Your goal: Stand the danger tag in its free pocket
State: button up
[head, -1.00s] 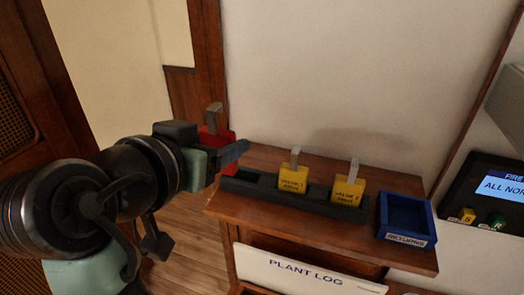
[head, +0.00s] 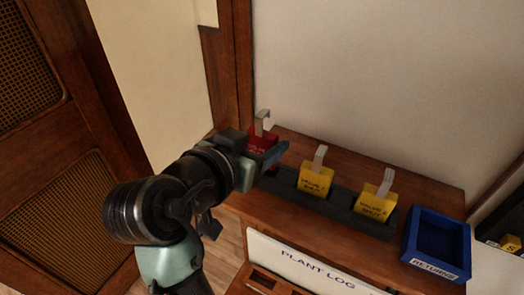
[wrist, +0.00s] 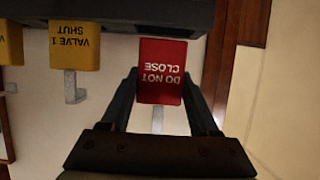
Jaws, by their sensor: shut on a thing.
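The danger tag (head: 263,141) is red with a grey hook on top; it reads DO NOT CLOSE in the wrist view (wrist: 161,72). My gripper (head: 258,157) is shut on it, one finger on each side. The tag is upright over the left end of the dark tag rack (head: 327,204). Yellow VALVE 1 SHUT (head: 314,181) and VALVE 2 SHUT (head: 375,202) tags stand in the rack.
A blue RETURNS tray (head: 462,250) stands right of the rack on the wooden desk top (head: 285,225). A white PLANT LOG board (head: 300,268) is below the front edge. A wall (head: 360,80) rises close behind the rack.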

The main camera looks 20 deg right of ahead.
jog(key=shift+f, duration=1.45)
jog(key=shift+f, duration=0.15)
jog(key=o, duration=1.4)
jog(key=shift+c, duration=0.2)
jog(key=shift+r, duration=0.2)
